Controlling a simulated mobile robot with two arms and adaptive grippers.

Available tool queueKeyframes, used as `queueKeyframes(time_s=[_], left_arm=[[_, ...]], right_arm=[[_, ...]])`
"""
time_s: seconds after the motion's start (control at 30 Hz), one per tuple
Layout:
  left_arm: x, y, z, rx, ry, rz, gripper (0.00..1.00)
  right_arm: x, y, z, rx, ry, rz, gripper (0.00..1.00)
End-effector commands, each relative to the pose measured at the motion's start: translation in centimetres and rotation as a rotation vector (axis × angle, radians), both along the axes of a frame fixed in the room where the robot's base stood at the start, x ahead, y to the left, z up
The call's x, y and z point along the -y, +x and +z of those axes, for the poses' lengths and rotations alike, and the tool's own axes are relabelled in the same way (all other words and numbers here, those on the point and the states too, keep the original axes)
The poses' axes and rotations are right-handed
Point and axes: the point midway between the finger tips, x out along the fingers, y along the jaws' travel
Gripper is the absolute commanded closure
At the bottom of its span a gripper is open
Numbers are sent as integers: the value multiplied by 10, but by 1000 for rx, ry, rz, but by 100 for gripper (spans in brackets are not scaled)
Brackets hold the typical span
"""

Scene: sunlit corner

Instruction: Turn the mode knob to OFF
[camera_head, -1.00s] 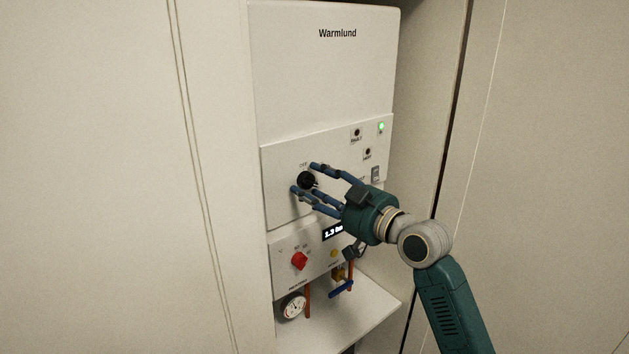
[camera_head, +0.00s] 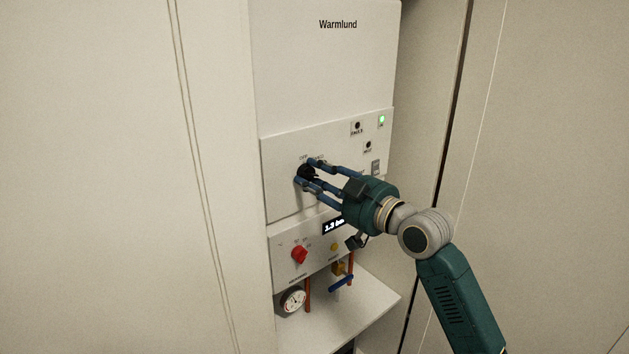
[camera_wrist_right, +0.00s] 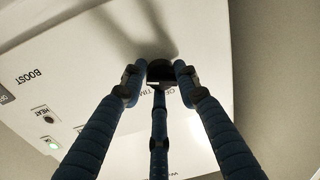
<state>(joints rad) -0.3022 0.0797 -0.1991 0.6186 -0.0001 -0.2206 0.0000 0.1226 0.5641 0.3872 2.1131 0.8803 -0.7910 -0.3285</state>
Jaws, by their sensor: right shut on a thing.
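The black mode knob (camera_head: 304,173) sits on the white front panel of the Warmlund unit, with "OFF" lettered above its left side. My right gripper (camera_head: 309,174) is shut on the knob, its blue fingers around it. In the right wrist view the dark knob (camera_wrist_right: 160,71) shows between the fingertips of my right gripper (camera_wrist_right: 158,76). The fingers hide much of the knob, and I cannot tell where its pointer stands. My left gripper is not in view.
A pressure gauge (camera_head: 292,300) and a blue-handled valve (camera_head: 341,284) hang under the unit. A green light (camera_head: 382,119) glows at upper right. Cabinet walls flank the unit.

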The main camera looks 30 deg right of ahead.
Motion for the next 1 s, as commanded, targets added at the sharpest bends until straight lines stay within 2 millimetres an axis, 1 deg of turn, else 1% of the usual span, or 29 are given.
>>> queueKeyframes(time_s=[0.03, 0.4, 0.7, 1.0], left_arm=[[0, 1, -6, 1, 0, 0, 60], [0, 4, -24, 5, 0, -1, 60], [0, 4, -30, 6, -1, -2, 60], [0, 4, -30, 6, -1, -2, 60]], right_arm=[[-1, 0, -10, -16, -37, 4, 96], [0, 0, -11, 5, -370, 5, 96], [1, 1, -10, 24, -653, 6, 96], [2, 1, -7, 49, -936, 5, 96]])
